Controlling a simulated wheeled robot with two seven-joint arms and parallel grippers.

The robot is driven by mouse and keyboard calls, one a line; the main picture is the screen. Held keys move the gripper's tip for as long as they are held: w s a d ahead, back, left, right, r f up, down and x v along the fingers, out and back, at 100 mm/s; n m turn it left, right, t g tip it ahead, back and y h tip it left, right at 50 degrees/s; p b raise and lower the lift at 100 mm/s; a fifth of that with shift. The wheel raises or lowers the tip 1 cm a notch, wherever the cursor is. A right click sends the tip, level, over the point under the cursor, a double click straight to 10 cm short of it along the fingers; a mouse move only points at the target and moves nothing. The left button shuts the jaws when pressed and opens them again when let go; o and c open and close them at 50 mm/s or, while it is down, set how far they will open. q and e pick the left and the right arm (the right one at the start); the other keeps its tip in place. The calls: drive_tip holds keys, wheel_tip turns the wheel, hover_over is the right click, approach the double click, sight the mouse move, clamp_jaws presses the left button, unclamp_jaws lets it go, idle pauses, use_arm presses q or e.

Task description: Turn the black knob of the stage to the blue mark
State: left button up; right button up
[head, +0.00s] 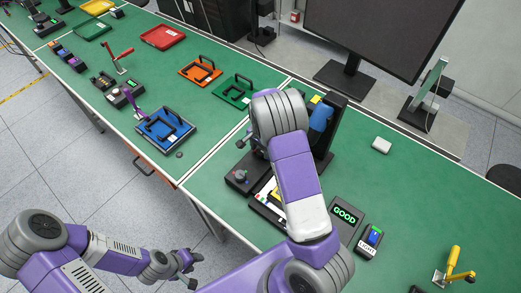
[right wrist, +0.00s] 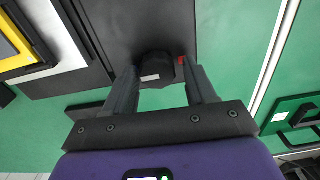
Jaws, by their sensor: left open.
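The black knob (right wrist: 156,66) stands on a dark grey plate, the stage (right wrist: 210,25), in the right wrist view. A small pale patch shows on its near side and a small red mark (right wrist: 181,60) beside it on the right. My right gripper (right wrist: 160,75) has its fingers apart, one on each side of the knob, with a narrow gap at the right; contact on the left cannot be told. I cannot make out the blue mark. My left gripper (head: 187,265) is open and empty, off the bench's front edge.
Blue (head: 166,130), orange (head: 200,70) and green (head: 234,91) handled plates lie left on the green bench. A monitor (head: 380,35) stands behind.

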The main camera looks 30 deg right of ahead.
sight(260, 151)
drive_tip(key=shift+o, duration=0.9)
drive_tip(key=shift+s+a+f, duration=0.1)
drive_tip(key=shift+s, duration=0.05)
wheel_tip(260, 151, up, 8)
drive_tip(key=shift+f, duration=0.2)
